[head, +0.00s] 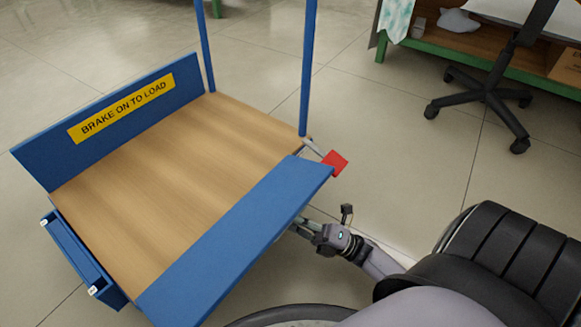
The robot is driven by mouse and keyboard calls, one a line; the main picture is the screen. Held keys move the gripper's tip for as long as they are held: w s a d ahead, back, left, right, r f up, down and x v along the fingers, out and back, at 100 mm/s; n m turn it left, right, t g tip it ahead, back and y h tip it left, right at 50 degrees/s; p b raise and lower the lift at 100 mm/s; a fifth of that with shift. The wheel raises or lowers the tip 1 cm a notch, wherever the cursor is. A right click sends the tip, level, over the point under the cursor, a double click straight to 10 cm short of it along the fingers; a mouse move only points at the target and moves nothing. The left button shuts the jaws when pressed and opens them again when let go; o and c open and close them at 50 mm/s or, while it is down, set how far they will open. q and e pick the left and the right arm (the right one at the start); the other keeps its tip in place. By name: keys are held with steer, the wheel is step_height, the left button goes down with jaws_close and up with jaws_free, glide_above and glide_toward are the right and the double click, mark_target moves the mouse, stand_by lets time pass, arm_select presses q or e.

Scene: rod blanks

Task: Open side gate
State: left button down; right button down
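The cart has a bare wooden deck (175,175). A blue side panel (235,240) runs along its near side, seen from above; I cannot tell its exact tilt. The far blue side panel (45,145) stands upright with a yellow "BRAKE ON TO LOAD" label (122,108). A red tab (335,162) on a grey bar sits at the near panel's right end. My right gripper (302,227) is just outside the near panel, below its top edge. Its fingertips are partly hidden, so contact and opening are unclear. My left gripper is out of view.
A blue frame part with white-tipped ends (80,262) sits low at the cart's left end. Two blue posts (308,70) rise at the right end. A black office chair base (490,95) and a green-framed bench (440,52) stand at upper right. The floor between is clear.

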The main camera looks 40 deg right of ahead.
steer(key=shift+s+y, duration=0.1)
steer(key=shift+y, duration=0.2)
steer(key=c, duration=1.7)
jaws_free()
steer(key=shift+r, duration=0.1)
steer(key=s+d, duration=0.3)
steer(key=s+d+f, duration=0.1)
steer(key=s+d, duration=0.2)
steer(key=s, duration=0.1)
steer(key=s+d, duration=0.3)
steer(key=d, duration=0.1)
steer(key=shift+s+f, duration=0.35)
steer(key=shift+s, duration=0.05)
